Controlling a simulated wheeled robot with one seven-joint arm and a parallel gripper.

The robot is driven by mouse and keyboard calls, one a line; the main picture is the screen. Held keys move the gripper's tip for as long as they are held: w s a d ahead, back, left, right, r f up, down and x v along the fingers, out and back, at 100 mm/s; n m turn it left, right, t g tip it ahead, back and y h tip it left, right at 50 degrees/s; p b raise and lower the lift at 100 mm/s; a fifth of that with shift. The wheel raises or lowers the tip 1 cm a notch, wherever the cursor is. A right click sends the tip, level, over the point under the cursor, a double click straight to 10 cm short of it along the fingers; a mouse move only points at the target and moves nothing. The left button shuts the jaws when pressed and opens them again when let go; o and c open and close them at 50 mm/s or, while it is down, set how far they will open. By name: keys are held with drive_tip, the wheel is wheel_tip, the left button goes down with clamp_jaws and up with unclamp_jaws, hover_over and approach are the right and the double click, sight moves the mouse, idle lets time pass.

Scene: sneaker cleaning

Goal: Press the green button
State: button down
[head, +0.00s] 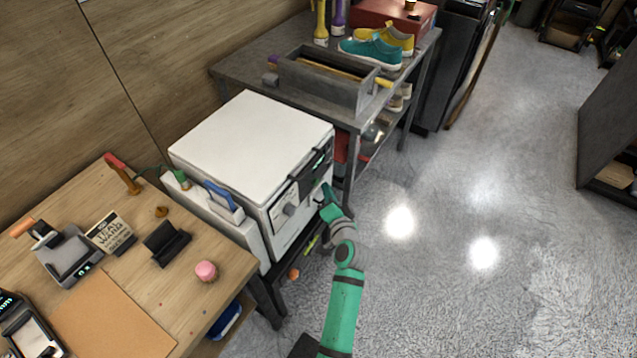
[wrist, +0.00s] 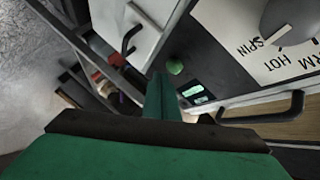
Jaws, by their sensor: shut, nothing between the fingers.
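The green button (wrist: 175,66) is a small round knob on the dark control panel (wrist: 205,60) of the white washing machine (head: 250,135). My gripper (wrist: 162,80) is shut and empty, its fingertips pointing at the panel just below and left of the button in the wrist view. I cannot tell whether they touch the panel. In the head view my gripper (head: 327,190) is at the machine's front right side, and the button cannot be made out there.
Black handles (wrist: 265,112) stick out from the machine front. A metal shelf unit (head: 245,68) stands behind the machine, and a wooden table (head: 200,285) is at the left.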

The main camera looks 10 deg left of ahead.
drive_tip(key=shift+w+a, duration=0.45)
drive_tip(key=shift+a, duration=0.35)
idle(1.2)
drive_tip(key=shift+s+d, duration=0.1)
drive_tip(key=shift+s, duration=0.1)
drive_tip(key=shift+s+d, duration=0.3)
drive_tip(key=shift+d, duration=0.35)
drive_tip(key=shift+s+d, duration=0.25)
drive_tip(key=shift+d, duration=0.55)
drive_tip(key=shift+s+d, duration=0.3)
drive_tip(key=shift+d, duration=0.45)
drive_tip(key=shift+s+d, duration=0.25)
drive_tip(key=shift+d, duration=0.55)
drive_tip(key=shift+d, duration=0.1)
drive_tip(key=shift+a, duration=0.2)
